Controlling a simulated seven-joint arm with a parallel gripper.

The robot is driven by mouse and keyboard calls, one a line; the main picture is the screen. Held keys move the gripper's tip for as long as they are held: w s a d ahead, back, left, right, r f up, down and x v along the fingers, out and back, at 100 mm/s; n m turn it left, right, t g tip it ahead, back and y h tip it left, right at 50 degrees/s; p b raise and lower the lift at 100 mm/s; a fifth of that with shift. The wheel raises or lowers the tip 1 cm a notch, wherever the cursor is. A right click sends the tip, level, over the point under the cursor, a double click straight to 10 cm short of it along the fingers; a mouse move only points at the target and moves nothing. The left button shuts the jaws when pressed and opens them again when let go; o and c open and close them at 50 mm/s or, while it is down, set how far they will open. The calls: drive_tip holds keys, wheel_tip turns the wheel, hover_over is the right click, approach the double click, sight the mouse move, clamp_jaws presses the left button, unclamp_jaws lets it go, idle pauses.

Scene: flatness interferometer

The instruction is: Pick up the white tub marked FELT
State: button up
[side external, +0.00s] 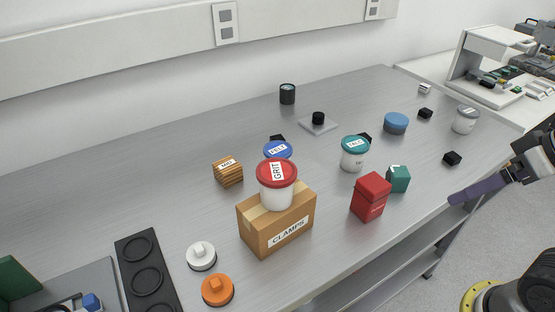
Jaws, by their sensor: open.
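The tub marked FELT (278,149) has a blue lid with a white label; it stands behind the cardboard box. Its body is mostly hidden by the red-lidded tub marked GRIT (278,184), which stands on the box marked CLAMPS (278,224). My gripper (460,197) is at the right edge over the bench's front side, far from the FELT tub. It shows side-on as a purple finger, and it is empty.
A teal-lidded white tub (354,154), a red canister (371,196) and a green block (398,179) stand between my gripper and the FELT tub. A blue round tin (395,123) stands farther right. The back left bench is clear.

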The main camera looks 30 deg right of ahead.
drive_tip(key=w+a+r+m+y, duration=0.35)
drive_tip(key=w+a+m, duration=0.25)
drive_tip(key=w, duration=0.2)
drive_tip(key=w+a+r+m+y, duration=0.2)
drive_tip(key=w+a+m+y, duration=0.35)
drive_tip(key=w, duration=0.25)
drive_tip(key=w+d+f+m+t, duration=0.2)
drive_tip(key=w+f+m, duration=0.35)
drive_tip(key=w, duration=0.25)
drive_tip(key=w+d+f+m+t, duration=0.1)
drive_tip(key=w+d+f+m, duration=0.1)
drive_tip(key=w+f+m, duration=0.35)
drive_tip(key=m, duration=0.2)
approach(267, 153)
drive_tip(key=x, duration=0.3)
drive_tip(key=d+x, duration=0.1)
drive_tip(key=x, duration=0.3)
drive_tip(key=w+f+x, duration=0.1)
drive_tip(key=x, duration=0.3)
drive_tip(key=shift+w+d+f, duration=0.1)
drive_tip(key=shift+d, duration=0.25)
